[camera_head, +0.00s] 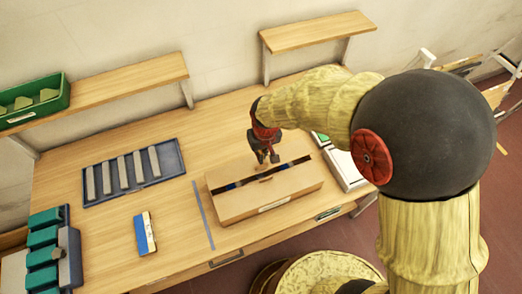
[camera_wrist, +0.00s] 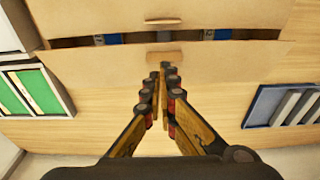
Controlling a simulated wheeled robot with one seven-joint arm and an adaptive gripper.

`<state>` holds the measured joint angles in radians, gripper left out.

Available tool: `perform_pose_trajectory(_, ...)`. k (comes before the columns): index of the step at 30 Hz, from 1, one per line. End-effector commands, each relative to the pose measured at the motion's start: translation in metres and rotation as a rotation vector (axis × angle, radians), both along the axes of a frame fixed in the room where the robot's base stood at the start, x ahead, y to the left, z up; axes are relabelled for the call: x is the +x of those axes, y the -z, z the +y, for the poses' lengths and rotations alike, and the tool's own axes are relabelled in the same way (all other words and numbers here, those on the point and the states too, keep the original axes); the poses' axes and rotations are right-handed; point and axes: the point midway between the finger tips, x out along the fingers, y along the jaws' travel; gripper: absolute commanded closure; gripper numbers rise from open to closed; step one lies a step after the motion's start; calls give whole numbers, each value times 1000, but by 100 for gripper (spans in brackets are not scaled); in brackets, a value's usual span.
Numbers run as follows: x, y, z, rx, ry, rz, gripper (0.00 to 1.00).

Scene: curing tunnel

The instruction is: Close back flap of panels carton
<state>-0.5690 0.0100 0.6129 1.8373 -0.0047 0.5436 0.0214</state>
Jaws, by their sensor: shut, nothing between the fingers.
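The panels carton (camera_head: 268,200) is a tan box on the wooden table. Its front flap (camera_head: 285,184) lies over most of the top, and it shows at the top of the wrist view (camera_wrist: 220,12). A narrow gap shows dark and blue contents (camera_wrist: 108,39). The back flap (camera_wrist: 100,65) is on the near side of that gap in the wrist view, with a small tab at its edge; its exact tilt is unclear. My gripper (camera_head: 269,159) is shut and empty at the carton's back side. Its fingertips (camera_wrist: 166,70) appear over the back flap near the tab; contact cannot be told.
A blue-grey tray of grey strips (camera_head: 87,201) lies left of the carton, with a blue-and-white box (camera_head: 145,233) nearer. Teal blocks (camera_head: 42,237) stand far left. A tray with green and white pieces (camera_head: 345,172) is right of the carton. Shelves (camera_head: 130,82) run behind.

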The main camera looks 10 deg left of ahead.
Motion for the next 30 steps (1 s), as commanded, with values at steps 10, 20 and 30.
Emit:
perform_pose_trajectory(10, -1, 2, -1, 7, 0, -11, 100)
perform_pose_trajectory(20, -12, 15, -7, 88, 1, -143, 100)
perform_pose_trajectory(30, -23, 26, -14, 135, -1, -219, 100)
